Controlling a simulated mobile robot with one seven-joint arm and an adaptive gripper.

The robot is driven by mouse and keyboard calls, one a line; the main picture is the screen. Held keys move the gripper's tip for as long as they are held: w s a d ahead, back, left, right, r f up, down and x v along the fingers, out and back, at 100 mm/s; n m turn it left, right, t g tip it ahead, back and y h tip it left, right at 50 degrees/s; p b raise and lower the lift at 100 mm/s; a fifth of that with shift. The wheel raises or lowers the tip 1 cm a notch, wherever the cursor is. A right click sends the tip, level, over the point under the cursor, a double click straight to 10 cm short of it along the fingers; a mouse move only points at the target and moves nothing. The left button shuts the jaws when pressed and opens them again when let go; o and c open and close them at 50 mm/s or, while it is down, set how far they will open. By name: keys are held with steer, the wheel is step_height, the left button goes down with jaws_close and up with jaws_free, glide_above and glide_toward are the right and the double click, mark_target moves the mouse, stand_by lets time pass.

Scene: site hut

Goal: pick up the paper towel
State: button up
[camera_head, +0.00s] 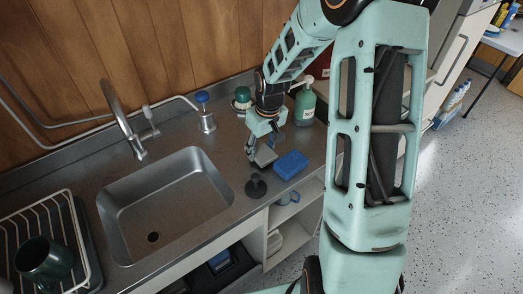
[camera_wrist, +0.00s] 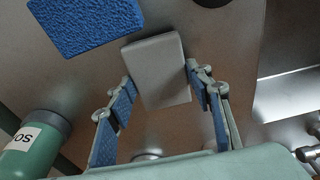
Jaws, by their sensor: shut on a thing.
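A pale grey rectangular block (camera_wrist: 157,68) sits between my fingertips in the wrist view. It also shows under my gripper in the head view (camera_head: 265,156), at the counter's front right of the sink. I cannot tell for sure that it is the paper towel; no clear roll or sheet shows elsewhere. My gripper (camera_wrist: 160,79) is shut on the block, one blue-padded finger at each long side. In the head view my gripper (camera_head: 257,147) points down at the counter. I cannot tell whether the block touches the counter.
A blue sponge (camera_head: 290,164) lies just right of the block, and a black plunger-like stopper (camera_head: 256,186) stands in front. A green pump bottle (camera_head: 305,106) and a green-lidded jar (camera_head: 242,99) stand behind. The sink (camera_head: 167,200) and a dish rack (camera_head: 40,219) are left.

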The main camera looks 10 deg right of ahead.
steer(key=s+r, duration=0.1)
steer(key=r, duration=0.1)
steer(key=s+r, duration=0.2)
steer(key=r, duration=0.1)
steer(key=s+r, duration=0.1)
steer(key=r, duration=0.1)
steer(key=shift+s+d+r, duration=0.2)
steer(key=shift+d+r, duration=0.05)
steer(key=shift+d, duration=0.05)
steer(key=s+r, duration=0.4)
steer(key=s, duration=0.5)
steer(key=shift+s+d+r+b, duration=0.2)
steer(key=shift+s+d+b, duration=0.1)
steer(key=shift+d, duration=0.15)
